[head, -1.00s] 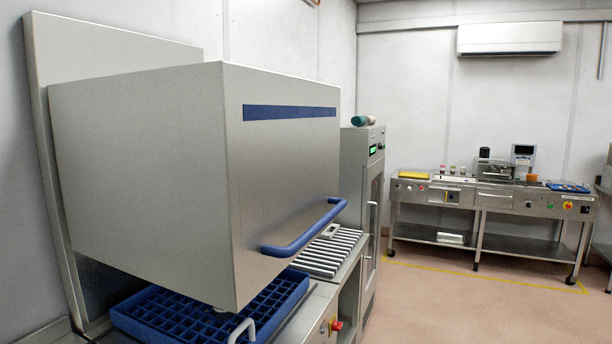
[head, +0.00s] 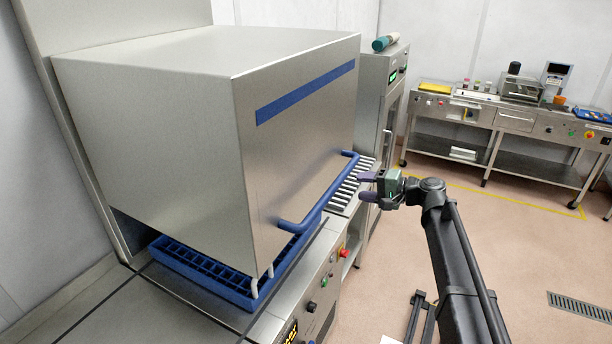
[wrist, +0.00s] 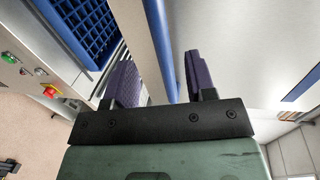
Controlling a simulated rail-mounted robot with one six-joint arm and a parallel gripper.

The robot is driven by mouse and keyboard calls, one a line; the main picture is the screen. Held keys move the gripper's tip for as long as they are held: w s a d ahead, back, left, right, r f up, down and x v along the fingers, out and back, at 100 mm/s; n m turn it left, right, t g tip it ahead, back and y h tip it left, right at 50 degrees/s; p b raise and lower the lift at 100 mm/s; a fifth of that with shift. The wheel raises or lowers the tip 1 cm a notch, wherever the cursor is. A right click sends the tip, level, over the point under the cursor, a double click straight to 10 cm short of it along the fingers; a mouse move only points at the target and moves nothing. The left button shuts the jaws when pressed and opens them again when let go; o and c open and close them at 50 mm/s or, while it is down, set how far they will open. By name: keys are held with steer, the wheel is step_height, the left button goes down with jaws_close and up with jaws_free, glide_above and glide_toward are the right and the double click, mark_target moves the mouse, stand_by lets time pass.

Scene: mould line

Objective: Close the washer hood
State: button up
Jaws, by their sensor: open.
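The washer hood (head: 190,130) is a large steel box with a blue stripe, raised above a blue compartment rack (head: 205,270) in the head view. Its blue bar handle (head: 318,200) runs along the lower front. My gripper (head: 366,187) is open and empty, its fingers pointing left towards the hood near the handle's far end. In the wrist view, my gripper (wrist: 160,85) has its two purple fingers apart. The blue handle (wrist: 160,40) runs up the picture beyond them, towards the gap between the fingers. I cannot tell whether they touch it.
A roller conveyor (head: 350,185) lies past the hood. A tall steel cabinet (head: 378,110) stands behind it. The washer's front panel carries a red knob (head: 344,253) and buttons. A workbench (head: 500,120) stands at the back right. The floor (head: 530,230) on the right is open.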

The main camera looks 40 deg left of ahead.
mark_target(340, 185)
steer(key=b+x, duration=0.2)
steer(key=x, duration=0.8)
steer(key=shift+s+f, duration=0.15)
steer(key=shift+s, duration=0.05)
jaws_close()
